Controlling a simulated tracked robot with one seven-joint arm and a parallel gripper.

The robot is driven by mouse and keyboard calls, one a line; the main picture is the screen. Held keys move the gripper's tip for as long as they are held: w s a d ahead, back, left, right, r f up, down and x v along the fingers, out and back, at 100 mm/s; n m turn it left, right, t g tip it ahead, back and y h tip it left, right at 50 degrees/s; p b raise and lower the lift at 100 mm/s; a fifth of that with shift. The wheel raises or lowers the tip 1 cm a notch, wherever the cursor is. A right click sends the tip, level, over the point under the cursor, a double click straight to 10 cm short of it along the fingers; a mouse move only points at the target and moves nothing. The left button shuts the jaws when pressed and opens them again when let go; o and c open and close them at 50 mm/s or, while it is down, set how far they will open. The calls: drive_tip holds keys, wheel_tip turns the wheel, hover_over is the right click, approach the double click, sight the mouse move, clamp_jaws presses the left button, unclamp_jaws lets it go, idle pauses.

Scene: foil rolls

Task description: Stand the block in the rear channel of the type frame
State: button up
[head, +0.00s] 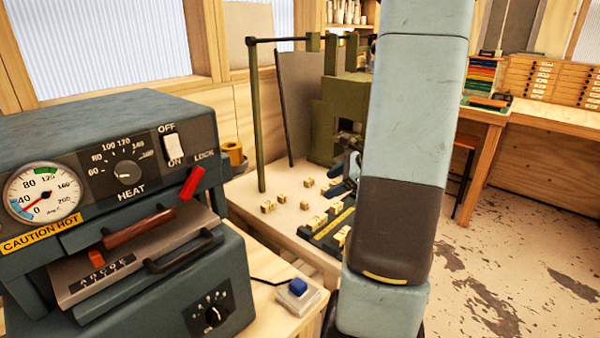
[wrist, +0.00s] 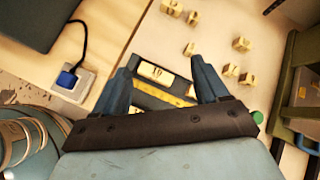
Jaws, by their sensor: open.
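The type frame (head: 318,237) is a dark tray on the wooden bench, partly hidden behind my arm in the head view. It also shows in the wrist view (wrist: 147,99), with a yellow strip (wrist: 178,99) along it. My gripper (wrist: 159,63) is open, its two blue-grey fingers on either side of a cream block (wrist: 152,72) with dark marks like "10". The block lies at the frame; I cannot tell how deep it sits or whether a finger touches it. Several similar blocks are around, so which one the task means is unclear.
Loose blocks (wrist: 242,43) lie on the bench beyond the frame. A hot press (head: 120,190) with a caution label stands at the left. A blue button box (head: 298,290) is near the bench edge. A green machine (head: 338,115) stands behind.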

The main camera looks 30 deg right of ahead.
drive_tip(key=s+a+r+n+g+h, duration=0.1)
drive_tip(key=s+a+r+n+g, duration=0.15)
drive_tip(key=a+r+n, duration=0.45)
drive_tip(key=s+a+r+n+g, duration=0.1)
drive_tip(key=s+a+r+n, duration=0.15)
drive_tip(key=a+n, duration=0.45)
drive_tip(key=s+a+r+n+h, duration=0.2)
drive_tip(key=s+a+r+n, duration=0.2)
drive_tip(key=s+n, duration=0.1)
drive_tip(key=s+a+r+n+t+h, duration=0.1)
drive_tip(key=s+a+r+n+h, duration=0.1)
drive_tip(key=s+a+r+n, duration=0.2)
drive_tip(key=s+n, duration=0.1)
drive_tip(key=s, duration=0.2)
drive_tip(key=shift+n+h, duration=0.3)
